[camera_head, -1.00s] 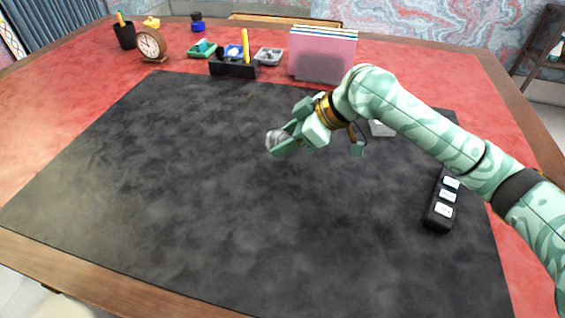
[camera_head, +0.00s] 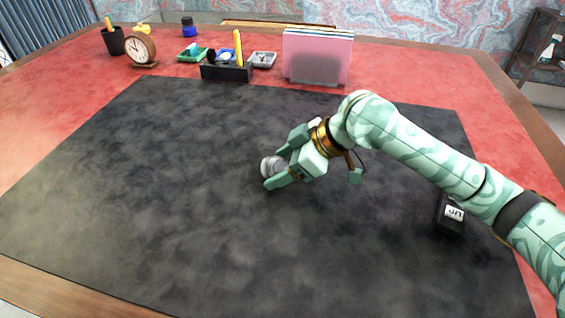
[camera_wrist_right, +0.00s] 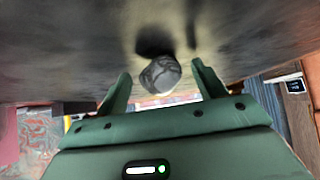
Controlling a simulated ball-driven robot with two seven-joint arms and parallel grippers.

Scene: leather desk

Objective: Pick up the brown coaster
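No brown coaster can be made out in any view; part of the desk is hidden behind my right arm. My right gripper (camera_head: 275,168) is over the middle of the dark desk mat (camera_head: 150,220), pointing left in the head view. Its fingers look spread. A rounded grey stone-like object (camera_head: 267,164) is at the fingertips. In the right wrist view the grey object (camera_wrist_right: 160,75) sits between the fingertips with a gap on both sides, and a dark shadow lies beside it. My left gripper is out of view.
A black control strip (camera_head: 449,222) lies at right, partly under my arm. Along the back are a clock (camera_head: 142,48), pen cup (camera_head: 113,42), black organizer (camera_head: 227,72), small trays (camera_head: 263,59) and upright folders (camera_head: 318,57). The mat's left and front are clear.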

